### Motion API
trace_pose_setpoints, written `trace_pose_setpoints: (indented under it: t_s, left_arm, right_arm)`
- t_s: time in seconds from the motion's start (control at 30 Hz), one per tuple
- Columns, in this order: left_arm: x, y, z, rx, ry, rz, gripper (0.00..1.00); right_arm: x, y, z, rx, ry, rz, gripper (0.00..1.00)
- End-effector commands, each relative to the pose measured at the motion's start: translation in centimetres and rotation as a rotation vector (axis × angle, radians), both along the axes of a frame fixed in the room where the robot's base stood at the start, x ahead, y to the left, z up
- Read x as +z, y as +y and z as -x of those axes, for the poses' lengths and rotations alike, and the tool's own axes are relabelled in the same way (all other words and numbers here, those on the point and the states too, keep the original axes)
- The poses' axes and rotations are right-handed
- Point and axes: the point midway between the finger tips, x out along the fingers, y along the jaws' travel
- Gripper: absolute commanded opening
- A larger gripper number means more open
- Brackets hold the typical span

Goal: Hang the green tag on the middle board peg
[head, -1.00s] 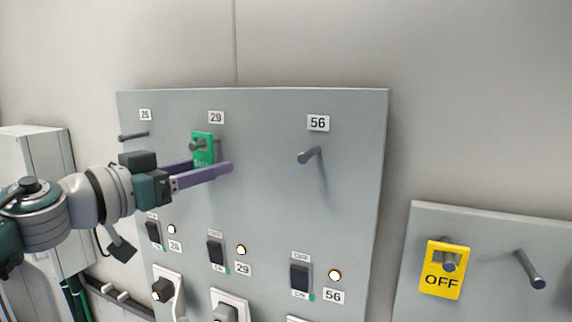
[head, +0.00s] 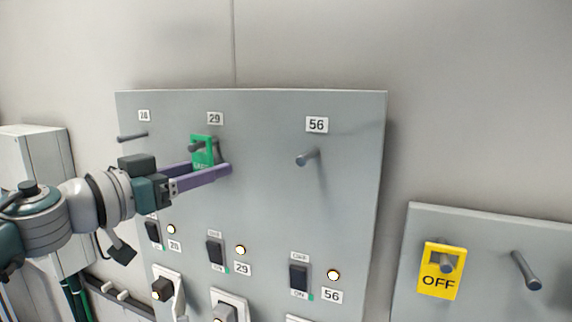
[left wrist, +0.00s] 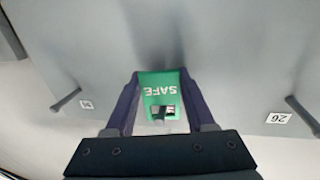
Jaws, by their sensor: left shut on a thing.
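The green tag (head: 208,157), marked SAFE in the left wrist view (left wrist: 158,83), is at the middle board peg (head: 196,147) under label 29. The peg end shows in front of the tag at its upper opening. In the left wrist view the peg (left wrist: 163,112) shows in the tag's slot, so it appears to pass through. My left gripper (head: 211,166) is shut on the tag, with a purple finger on each side of it, as its wrist view (left wrist: 160,78) also shows. How far the tag sits along the peg is hard to tell. My right gripper is not in view.
Bare pegs stand left (head: 132,137) and right (head: 308,157) on the grey board (head: 260,190). Switches, lamps and knobs sit below. A yellow OFF tag (head: 440,282) hangs on a lower right panel (head: 490,225), beside a bare peg (head: 526,271).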

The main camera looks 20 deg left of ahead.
Motion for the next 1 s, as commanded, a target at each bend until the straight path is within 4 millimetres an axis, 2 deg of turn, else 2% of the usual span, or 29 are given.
trace_pose_setpoints:
  t_s: [0.37,0.4,0.7,0.87,0.9,1.0]
  left_arm:
    - [-0.12,-0.01,-0.02,0.000,0.000,0.000,0.00]
    - [-0.11,-0.01,-0.02,0.000,0.000,0.000,0.56]
    - [-0.12,0.03,-0.02,0.001,0.000,0.000,0.89]
    - [-0.14,0.11,-0.02,0.004,0.001,0.000,0.90]
    - [-0.15,0.13,-0.03,0.004,0.001,0.000,0.81]
    - [-0.16,0.15,-0.02,0.005,0.001,0.000,0.90]
  right_arm:
    - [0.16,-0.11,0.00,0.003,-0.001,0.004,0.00]
    - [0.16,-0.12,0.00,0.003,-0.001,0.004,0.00]
    - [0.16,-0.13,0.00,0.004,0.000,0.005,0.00]
    - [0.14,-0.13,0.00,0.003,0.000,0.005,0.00]
    - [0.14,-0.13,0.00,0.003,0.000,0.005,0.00]
    - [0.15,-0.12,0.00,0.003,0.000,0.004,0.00]
